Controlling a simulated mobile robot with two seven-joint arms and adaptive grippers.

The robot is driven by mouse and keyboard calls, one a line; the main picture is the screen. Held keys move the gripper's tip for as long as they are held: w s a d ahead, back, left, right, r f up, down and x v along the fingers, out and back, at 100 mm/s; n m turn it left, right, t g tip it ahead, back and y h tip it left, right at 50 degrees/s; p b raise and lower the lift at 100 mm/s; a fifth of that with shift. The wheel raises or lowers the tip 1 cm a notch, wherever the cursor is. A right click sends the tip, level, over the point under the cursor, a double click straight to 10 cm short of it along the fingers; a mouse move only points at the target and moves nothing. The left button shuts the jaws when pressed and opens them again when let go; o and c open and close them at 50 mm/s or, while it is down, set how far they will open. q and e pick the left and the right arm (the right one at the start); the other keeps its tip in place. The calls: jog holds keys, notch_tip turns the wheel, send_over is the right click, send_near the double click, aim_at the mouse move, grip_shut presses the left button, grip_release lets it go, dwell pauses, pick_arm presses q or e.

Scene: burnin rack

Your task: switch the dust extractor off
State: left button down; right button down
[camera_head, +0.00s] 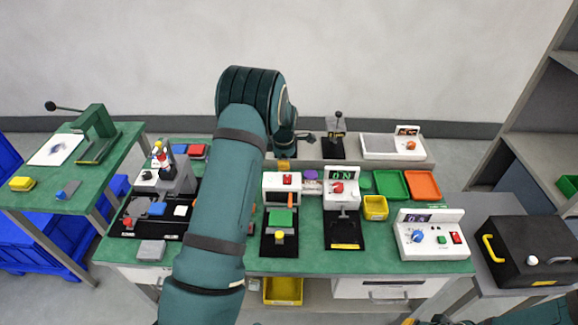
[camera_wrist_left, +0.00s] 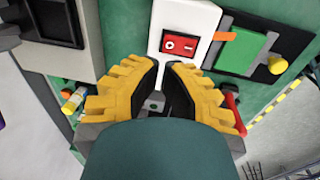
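No label reading dust extractor is legible. A white unit with a red rocker switch (camera_head: 288,180) stands mid-table, with a green pad and yellow knob in front of it. In the left wrist view the red switch (camera_wrist_left: 180,44) sits on its white panel (camera_wrist_left: 203,17), just beyond my fingertips. My left gripper (camera_wrist_left: 163,64) has yellow fingers with black pads; the tips are drawn together with nothing visible held. In the head view my left arm and wrist hide most of it. Only a small part of my right gripper (camera_head: 437,320) shows at the bottom edge.
Beside the white unit, another unit (camera_head: 340,188) has a green display and red knob. A control box (camera_head: 432,240) with a blue knob stands at right. Green (camera_head: 390,184) and orange (camera_head: 422,185) trays lie behind. A black box (camera_head: 530,250) stands on the right-hand table.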

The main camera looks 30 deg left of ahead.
pick_arm(q)
jog(key=shift+d+r, duration=0.15)
jog(key=shift+r, duration=0.5)
jog(key=shift+d+r, duration=0.15)
jog(key=shift+r, duration=0.45)
notch_tip(320, 180, up, 8)
jog(key=s, duration=0.1)
jog(key=shift+f, duration=0.2)
pick_arm(e)
jog(key=shift+r, duration=0.2)
jog(key=shift+d, duration=0.1)
pick_arm(q)
jog(key=b, duration=0.5)
send_near(286, 174)
jog(key=f, duration=0.8)
jog(key=shift+w+a+f, duration=0.1)
jog(key=shift+w+a, duration=0.25)
jog(key=shift+w, duration=0.05)
pick_arm(e)
jog(key=f, duration=0.1)
jog(key=a+f, duration=0.1)
jog(key=f, duration=0.1)
jog(key=a+f, duration=0.1)
jog(key=f, duration=0.1)
jog(key=shift+s+a, duration=0.25)
jog(key=shift+s, duration=0.1)
jog(key=shift+f, duration=0.1)
